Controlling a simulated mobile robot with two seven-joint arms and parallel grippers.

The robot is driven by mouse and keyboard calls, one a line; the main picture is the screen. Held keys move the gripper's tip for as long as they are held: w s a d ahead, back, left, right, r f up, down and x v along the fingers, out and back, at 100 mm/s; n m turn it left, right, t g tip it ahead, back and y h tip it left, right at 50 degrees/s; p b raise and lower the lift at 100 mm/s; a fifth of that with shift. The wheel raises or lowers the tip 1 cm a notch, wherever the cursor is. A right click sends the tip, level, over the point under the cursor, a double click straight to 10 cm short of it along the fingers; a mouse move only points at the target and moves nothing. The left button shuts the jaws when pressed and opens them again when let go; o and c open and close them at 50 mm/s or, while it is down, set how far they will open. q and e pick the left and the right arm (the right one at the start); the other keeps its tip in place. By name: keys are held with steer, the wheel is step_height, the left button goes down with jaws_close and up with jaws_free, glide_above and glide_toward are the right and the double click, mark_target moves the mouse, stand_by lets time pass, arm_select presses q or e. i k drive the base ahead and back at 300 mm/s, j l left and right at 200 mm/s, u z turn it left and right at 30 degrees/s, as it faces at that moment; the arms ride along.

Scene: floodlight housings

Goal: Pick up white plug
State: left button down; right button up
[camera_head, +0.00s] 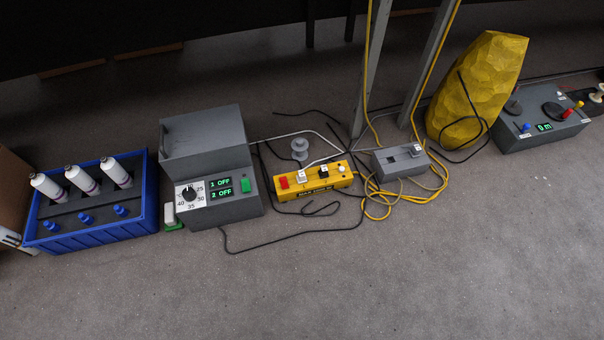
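A small white plug (302,176) sits in the yellow power strip (314,182) on the grey floor, near the middle of the head view. A pale cord appears to run up from it. Neither of my grippers can be made out in this view.
A grey control box (210,152) stands left of the strip, and a blue crate (92,232) with white bottles is further left. A grey socket box (400,161), loose cables, metal posts and a yellow faceted object (478,88) are to the right. The front floor is clear.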

mark_target(301, 179)
steer(key=i+j+z, duration=0.1)
steer(key=i+z, duration=0.15)
steer(key=z, duration=0.15)
steer(key=i+j+z, duration=0.1)
steer(key=z, duration=0.35)
steer(key=i+j+z, duration=0.3)
steer(key=i+j, duration=0.25)
